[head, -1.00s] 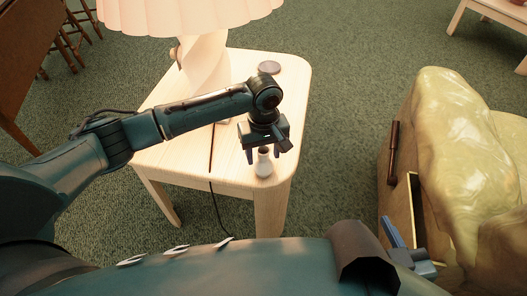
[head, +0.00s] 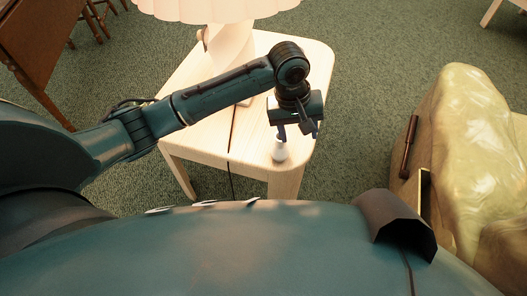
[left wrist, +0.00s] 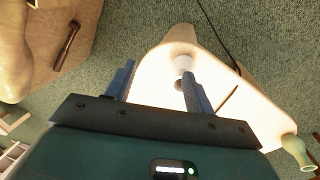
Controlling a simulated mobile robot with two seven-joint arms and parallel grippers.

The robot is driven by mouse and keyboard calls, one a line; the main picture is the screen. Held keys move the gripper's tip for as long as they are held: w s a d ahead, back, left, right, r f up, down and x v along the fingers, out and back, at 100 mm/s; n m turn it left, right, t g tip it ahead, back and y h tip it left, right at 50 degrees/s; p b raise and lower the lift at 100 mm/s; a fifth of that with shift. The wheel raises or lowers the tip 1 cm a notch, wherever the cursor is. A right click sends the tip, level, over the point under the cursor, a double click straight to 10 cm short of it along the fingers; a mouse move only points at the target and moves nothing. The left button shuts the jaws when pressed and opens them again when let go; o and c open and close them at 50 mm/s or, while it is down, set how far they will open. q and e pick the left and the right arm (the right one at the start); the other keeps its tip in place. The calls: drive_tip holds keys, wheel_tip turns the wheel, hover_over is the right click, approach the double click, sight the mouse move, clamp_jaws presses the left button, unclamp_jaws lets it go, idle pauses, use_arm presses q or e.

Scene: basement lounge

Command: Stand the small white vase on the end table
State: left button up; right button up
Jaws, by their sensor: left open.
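The small white vase (head: 279,152) appears upright on the pale wooden end table (head: 296,172), near its front edge. My left gripper (head: 298,132) points down over the table, just behind and to the right of the vase's top, with its fingers apart and nothing held. In the left wrist view the vase (left wrist: 184,63) shows by the tip of the right-hand finger, not centred between the fingers (left wrist: 160,74). Whether that finger touches it I cannot tell. My right gripper is out of view.
A lamp (head: 235,70) with a pleated shade stands at the table's back left, its cord running down the front. A yellow-green covered seat (head: 465,140) stands to the right, with carpet between. A brown wooden piece (head: 35,55) is at the far left.

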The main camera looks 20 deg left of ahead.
use_arm(q)
drive_tip(key=s+d+f+m+t+h, duration=0.4)
drive_tip(key=s+d+h, duration=0.2)
drive_tip(key=s+d, duration=0.15)
drive_tip(key=s+a+r+m+t+y, duration=0.3)
drive_tip(key=s+a+r+t, duration=0.3)
drive_tip(key=a, duration=0.5)
drive_tip(key=s+m+t, duration=0.1)
drive_tip(key=s+t, duration=0.1)
drive_tip(key=shift+s+a+r+t, duration=0.15)
drive_tip(key=shift+s+r+t, duration=0.1)
drive_tip(key=shift+t, duration=0.15)
drive_tip(key=shift+f, duration=0.1)
